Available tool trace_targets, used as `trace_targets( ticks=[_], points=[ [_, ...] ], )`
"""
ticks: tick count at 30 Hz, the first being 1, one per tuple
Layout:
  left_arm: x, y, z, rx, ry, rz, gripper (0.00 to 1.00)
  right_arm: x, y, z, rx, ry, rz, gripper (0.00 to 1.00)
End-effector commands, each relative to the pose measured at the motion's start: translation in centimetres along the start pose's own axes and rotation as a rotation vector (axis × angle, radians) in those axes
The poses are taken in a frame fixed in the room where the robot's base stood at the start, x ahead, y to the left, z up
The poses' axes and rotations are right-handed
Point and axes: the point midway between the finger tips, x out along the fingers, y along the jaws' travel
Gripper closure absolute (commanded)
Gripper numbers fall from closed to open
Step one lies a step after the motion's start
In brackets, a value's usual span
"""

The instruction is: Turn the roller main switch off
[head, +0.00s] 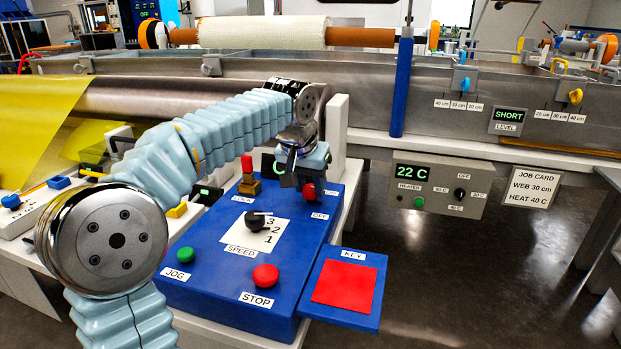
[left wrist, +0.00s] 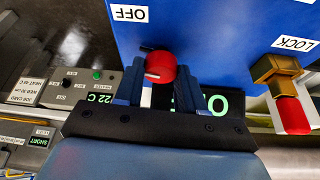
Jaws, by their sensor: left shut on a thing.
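The red main switch knob (head: 308,191) sits on the far right part of the blue control box (head: 205,285), near a label reading OFF (head: 320,216). My left gripper (head: 303,180) reaches over the box from behind and is shut on this knob. In the left wrist view the red knob (left wrist: 161,66) is between the two fingers (left wrist: 158,88), with a pale mark on it. The OFF label (left wrist: 128,13) shows upside down there. A dark display with green letters (left wrist: 205,103) is partly hidden by my gripper. My right gripper is not in view.
The box also carries a brass lock piece with a red top (head: 248,180), a black speed knob (head: 256,220), a green jog button (head: 184,255) and a red stop button (head: 265,276). A red key pad (head: 344,288) is at its right. A heater box (head: 437,187) hangs behind.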

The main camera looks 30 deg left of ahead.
Motion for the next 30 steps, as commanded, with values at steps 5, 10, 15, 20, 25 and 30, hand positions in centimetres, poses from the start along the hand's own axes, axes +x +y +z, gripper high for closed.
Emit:
trace_targets(
  ticks=[5, 10, 15, 20, 25, 30],
  points=[
    [-0.3, -0.2, -0.1, 0.149, 0.000, 0.063, 0.91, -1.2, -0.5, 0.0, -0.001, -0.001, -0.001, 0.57],
    [-0.3, -0.3, -0.2, 0.293, 0.000, 0.123, 0.91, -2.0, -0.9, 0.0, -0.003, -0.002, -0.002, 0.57],
    [-0.2, -0.3, -0.2, 0.419, 0.001, 0.175, 0.91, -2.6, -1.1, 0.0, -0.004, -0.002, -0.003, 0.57],
    [-0.1, -0.4, -0.2, 0.514, 0.001, 0.212, 0.91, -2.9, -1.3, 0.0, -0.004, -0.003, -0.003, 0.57],
    [0.0, -0.4, -0.2, 0.583, 0.000, 0.240, 0.91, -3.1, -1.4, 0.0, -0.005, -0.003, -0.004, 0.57],
    [0.0, -0.4, -0.2, 0.620, 0.001, 0.256, 0.91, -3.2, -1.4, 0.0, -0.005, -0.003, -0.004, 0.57]
  ],
)
